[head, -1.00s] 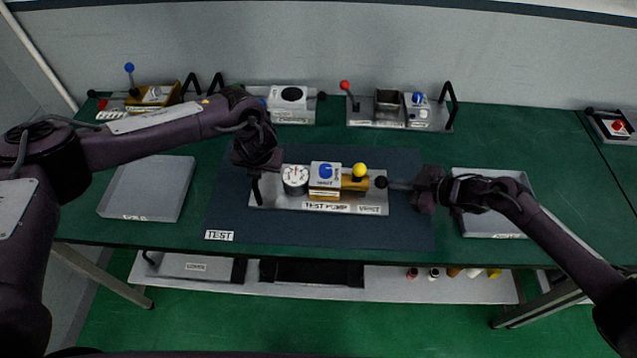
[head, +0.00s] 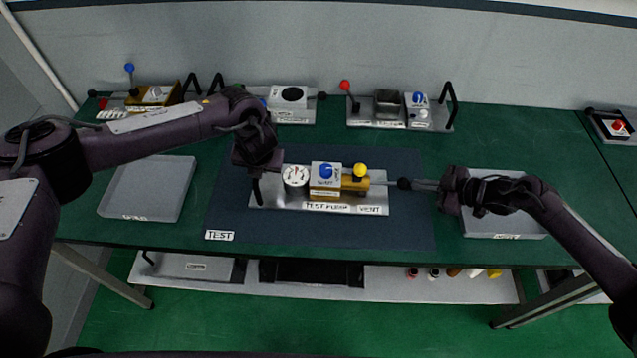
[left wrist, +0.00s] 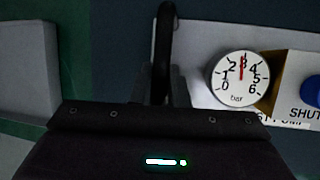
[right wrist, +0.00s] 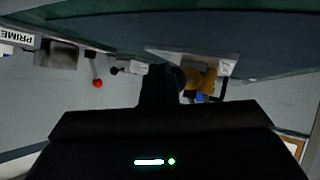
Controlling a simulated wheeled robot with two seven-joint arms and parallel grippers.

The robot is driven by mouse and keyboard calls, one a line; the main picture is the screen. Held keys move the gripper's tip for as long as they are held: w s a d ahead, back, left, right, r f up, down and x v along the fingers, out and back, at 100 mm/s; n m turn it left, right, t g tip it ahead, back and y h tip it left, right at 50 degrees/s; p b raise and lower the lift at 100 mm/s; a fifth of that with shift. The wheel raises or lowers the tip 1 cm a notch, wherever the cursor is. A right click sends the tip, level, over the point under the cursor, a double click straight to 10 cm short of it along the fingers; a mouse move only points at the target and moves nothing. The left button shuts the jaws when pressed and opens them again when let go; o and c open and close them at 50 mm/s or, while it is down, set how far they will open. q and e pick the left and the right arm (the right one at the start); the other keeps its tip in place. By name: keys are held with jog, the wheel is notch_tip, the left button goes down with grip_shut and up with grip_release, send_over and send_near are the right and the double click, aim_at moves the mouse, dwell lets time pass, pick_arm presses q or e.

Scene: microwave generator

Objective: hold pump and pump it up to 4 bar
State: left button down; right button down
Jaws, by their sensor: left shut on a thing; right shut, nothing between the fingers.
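The test pump (head: 262,199) stands on the dark mat, with a round white gauge (head: 295,176), a blue knob (head: 326,171), a yellow knob (head: 360,169) and a brass body. In the left wrist view the gauge (left wrist: 239,78) has its red needle near 3 bar. My left gripper (head: 257,172) is shut on the black upright handle (left wrist: 164,45) at the pump's left end. The pump rod (head: 384,182) sticks out to the right and ends in a black knob (head: 404,184). My right gripper (head: 414,185) is shut, its fingertips at this knob.
Grey trays stand at left (head: 150,188) and right (head: 497,225), the right one partly under my right arm. Other devices (head: 400,112) line the back of the green table. The mat (head: 320,238) in front of the pump is clear.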

aim_at(409, 185)
pick_arm(q)
jog(key=shift+f, duration=0.1)
jog(key=shift+d, duration=0.15)
pick_arm(e)
jog(key=shift+a+f, duration=0.1)
jog(key=shift+a, duration=1.45)
jog(key=shift+a, duration=0.75)
